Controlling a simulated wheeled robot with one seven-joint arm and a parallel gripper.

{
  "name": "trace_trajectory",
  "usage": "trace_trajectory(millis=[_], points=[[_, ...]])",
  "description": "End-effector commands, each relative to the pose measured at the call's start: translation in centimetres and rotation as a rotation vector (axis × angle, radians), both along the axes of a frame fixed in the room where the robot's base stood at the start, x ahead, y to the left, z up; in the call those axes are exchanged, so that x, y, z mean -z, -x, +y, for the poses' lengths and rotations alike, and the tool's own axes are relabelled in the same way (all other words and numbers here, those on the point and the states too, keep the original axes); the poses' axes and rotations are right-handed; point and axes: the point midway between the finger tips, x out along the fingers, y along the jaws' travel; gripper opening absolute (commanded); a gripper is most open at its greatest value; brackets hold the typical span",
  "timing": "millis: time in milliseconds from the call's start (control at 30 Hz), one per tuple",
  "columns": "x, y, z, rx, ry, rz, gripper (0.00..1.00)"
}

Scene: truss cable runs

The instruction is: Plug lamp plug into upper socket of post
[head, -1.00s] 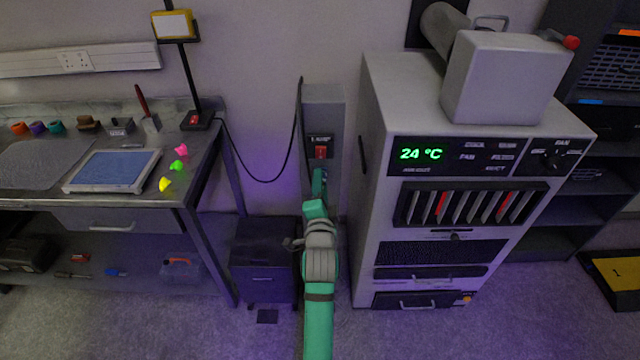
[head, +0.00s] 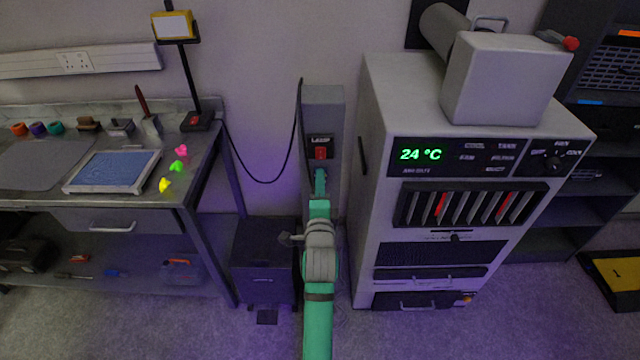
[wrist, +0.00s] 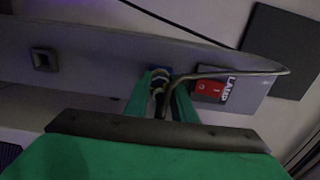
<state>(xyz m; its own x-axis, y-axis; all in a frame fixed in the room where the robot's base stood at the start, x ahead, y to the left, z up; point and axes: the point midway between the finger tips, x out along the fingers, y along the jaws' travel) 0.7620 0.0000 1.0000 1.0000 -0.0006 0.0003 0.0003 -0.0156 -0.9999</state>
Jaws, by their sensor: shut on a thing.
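The grey post (head: 323,110) stands against the wall. It carries a red switch labelled LAMP (head: 320,152), also seen in the wrist view (wrist: 212,89). My gripper (head: 320,178) is just below the switch at the post's face. The fingers and plug cover most of that socket; I cannot tell whether the plug is seated. Another square socket (wrist: 43,60) sits farther left along the post.
The lamp (head: 172,25) stands on the workbench (head: 190,185), its black cable (head: 262,181) drooping to the post. A grey cabinet (head: 375,200) stands close on the right, and a dark drawer unit (head: 264,260) on the left below.

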Motion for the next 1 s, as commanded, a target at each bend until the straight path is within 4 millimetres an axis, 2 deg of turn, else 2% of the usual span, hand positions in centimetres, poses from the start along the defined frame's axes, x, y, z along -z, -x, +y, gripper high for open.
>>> trace_trajectory(millis=[200,467,500,567,1000], points=[[-0.36,-0.26,-0.06,0.0,-0.173,-0.007,0.0],[-0.39,-0.29,0.05,-0.001,-0.193,-0.007,0.0],[-0.4,-0.29,0.06,-0.001,-0.193,-0.007,0.32],[-0.34,-0.29,0.09,-0.002,-0.192,-0.006,0.44],[0.27,-0.29,0.2,-0.003,-0.188,0.007,0.44]])
